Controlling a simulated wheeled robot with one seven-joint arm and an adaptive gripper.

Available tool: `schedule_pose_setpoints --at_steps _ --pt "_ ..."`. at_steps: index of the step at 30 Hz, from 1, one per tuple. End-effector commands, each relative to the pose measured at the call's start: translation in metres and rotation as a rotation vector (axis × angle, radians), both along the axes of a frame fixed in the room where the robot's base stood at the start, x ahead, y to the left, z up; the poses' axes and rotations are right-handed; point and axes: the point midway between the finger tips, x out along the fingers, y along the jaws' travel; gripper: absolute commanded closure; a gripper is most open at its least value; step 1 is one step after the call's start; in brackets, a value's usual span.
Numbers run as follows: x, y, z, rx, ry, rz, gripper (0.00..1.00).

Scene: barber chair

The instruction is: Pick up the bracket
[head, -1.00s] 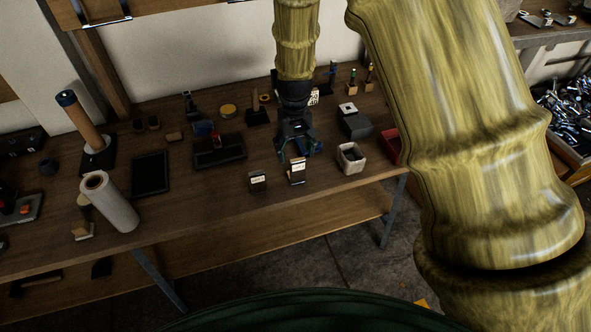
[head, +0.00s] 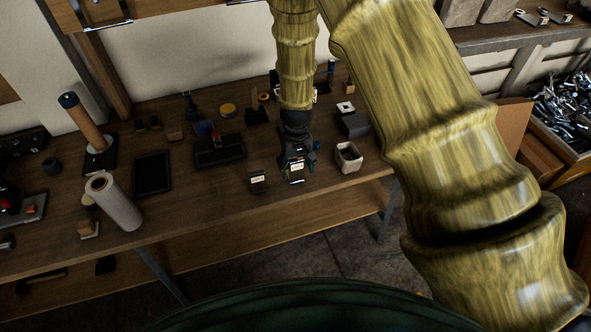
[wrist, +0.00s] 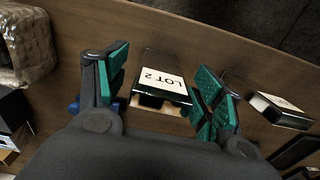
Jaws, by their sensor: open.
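A black piece with a white "LOT 2" label (wrist: 160,75), which looks like the bracket, stands on the wooden bench near its front edge. In the wrist view it lies between the green-padded fingers of my gripper (wrist: 157,90), with a gap at each side. The gripper is open. In the head view my gripper (head: 296,163) comes down over this piece (head: 296,172) and hides part of it. A second similar black piece with a white label (head: 258,181) stands just left; it also shows in the wrist view (wrist: 268,104), outside the right finger.
A pale square container (head: 348,158) stands close to the right of my gripper, also in the wrist view (wrist: 24,45). A dark tray (head: 220,151) and a black flat panel (head: 152,173) lie to the left.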

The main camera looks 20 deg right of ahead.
Motion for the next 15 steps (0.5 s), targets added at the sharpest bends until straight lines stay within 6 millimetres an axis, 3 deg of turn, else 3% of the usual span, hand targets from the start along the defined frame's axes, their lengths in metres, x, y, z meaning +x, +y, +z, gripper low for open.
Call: schedule_pose_setpoints --at_steps 6,14,15 --pt "0.000 0.000 -0.012 0.000 0.000 -0.001 0.32" --pt "0.000 0.000 -0.014 0.000 0.000 0.000 0.32" --pt "0.000 0.000 -0.014 0.000 0.000 0.000 0.36"
